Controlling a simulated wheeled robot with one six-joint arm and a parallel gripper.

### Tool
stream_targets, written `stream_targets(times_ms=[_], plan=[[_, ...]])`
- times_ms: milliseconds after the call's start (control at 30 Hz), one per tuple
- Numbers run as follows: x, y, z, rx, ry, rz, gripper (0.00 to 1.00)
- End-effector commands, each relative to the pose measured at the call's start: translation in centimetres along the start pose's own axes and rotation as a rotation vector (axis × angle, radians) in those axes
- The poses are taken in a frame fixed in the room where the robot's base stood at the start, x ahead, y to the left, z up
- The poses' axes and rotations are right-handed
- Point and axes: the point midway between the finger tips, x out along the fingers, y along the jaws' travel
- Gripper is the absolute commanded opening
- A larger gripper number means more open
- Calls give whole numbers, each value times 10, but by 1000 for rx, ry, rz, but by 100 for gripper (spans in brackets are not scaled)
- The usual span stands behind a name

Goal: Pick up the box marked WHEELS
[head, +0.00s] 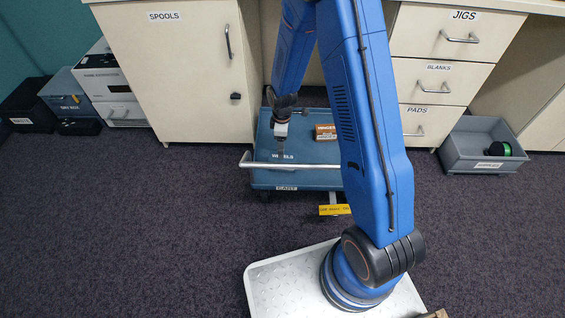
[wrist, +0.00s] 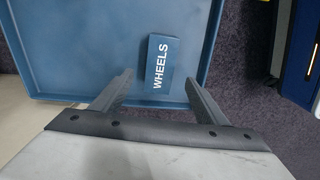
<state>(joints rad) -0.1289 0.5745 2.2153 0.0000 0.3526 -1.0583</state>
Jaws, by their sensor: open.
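The blue box marked WHEELS (wrist: 161,55) lies on the blue tray-like top of the cart (wrist: 85,50), its white lettering facing up in the wrist view. In the head view the WHEELS lettering (head: 284,156) shows on the cart, partly behind my gripper. My gripper (wrist: 158,80) is open, with one finger on each side of the near end of the box in the wrist view. Nothing is held, and I cannot tell how far above the box the fingertips are. In the head view my gripper (head: 281,148) points down over the cart.
A brown box (head: 326,132) lies on the cart, right of the WHEELS box. The cart's pale handle (head: 300,166) runs along its near side. Cabinets marked SPOOLS (head: 180,70) and JIGS (head: 440,45) stand behind. A grey bin (head: 460,155) is at right. Carpet left of the cart is clear.

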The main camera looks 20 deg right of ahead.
Motion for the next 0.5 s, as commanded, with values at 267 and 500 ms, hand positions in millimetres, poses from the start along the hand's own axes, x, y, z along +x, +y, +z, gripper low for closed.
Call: stream_targets(times_ms=[267,500], plan=[[39,0,0,0,-1,-1,67],[52,0,0,0,0,0,67]])
